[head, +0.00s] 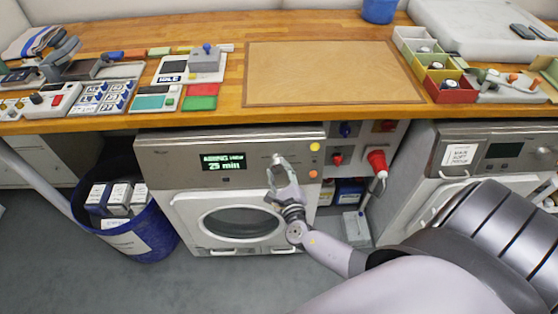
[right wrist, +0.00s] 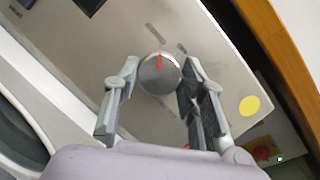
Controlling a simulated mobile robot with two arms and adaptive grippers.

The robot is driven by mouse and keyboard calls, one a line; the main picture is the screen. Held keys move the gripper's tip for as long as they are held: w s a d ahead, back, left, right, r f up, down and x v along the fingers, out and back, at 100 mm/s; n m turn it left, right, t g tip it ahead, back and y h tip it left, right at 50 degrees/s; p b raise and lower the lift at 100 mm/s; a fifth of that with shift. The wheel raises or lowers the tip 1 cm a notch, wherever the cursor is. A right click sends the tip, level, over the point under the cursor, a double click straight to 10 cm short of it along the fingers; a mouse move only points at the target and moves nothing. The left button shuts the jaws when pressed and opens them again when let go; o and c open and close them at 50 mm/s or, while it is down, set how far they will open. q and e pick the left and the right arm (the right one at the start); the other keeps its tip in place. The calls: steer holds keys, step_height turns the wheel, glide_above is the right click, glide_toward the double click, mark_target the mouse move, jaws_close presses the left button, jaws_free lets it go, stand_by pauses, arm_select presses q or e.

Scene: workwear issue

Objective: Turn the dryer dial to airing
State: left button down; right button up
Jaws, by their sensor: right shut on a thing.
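The dryer (head: 150,157) stands under the bench, its round door closed. Its green display (head: 223,162) seems to read airing, low, 25 min. My right gripper (head: 275,160) is at the panel, right of the display. In the right wrist view its fingers (right wrist: 161,72) are on both sides of the dial, shut on it. My left gripper is not in view.
A yellow button (head: 314,147) and an orange one (head: 313,174) sit just right of the dial. The wooden bench (head: 236,60) overhangs the panel. A blue bin (head: 155,235) with boxes stands left, a second machine (head: 420,150) right.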

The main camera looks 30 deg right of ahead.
steer(key=o, duration=1.2)
steer(key=shift+c, duration=0.2)
steer(key=v, duration=1.2)
